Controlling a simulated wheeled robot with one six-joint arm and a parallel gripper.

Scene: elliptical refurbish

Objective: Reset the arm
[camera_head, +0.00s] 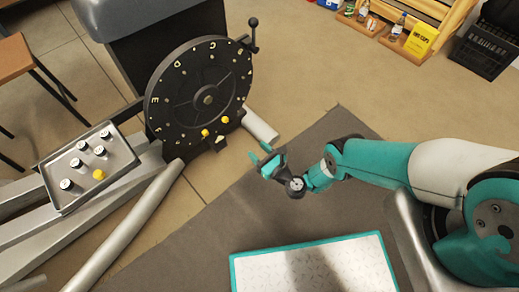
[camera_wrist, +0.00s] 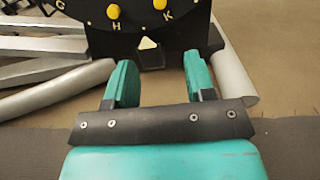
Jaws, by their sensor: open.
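My gripper (camera_head: 263,157) is at the end of my teal and white arm, which reaches left from the lower right in the head view. In the wrist view the two teal fingers of my gripper (camera_wrist: 160,85) stand apart with nothing between them. Beyond them is the lower part of a black dial wheel (camera_wrist: 75,18) with yellow pegs and letters. In the head view the whole dial wheel (camera_head: 180,100) stands upright, left of and beyond my gripper. My gripper is apart from it.
A grey tray (camera_head: 118,165) with several white-topped pegs and one yellow peg is left of the dial. Metal beams and a pipe (camera_head: 125,228) lie at lower left. A stool (camera_head: 15,57) is at far left. A wooden shelf (camera_head: 455,18) and black crate (camera_head: 485,48) stand at upper right. Open floor lies between.

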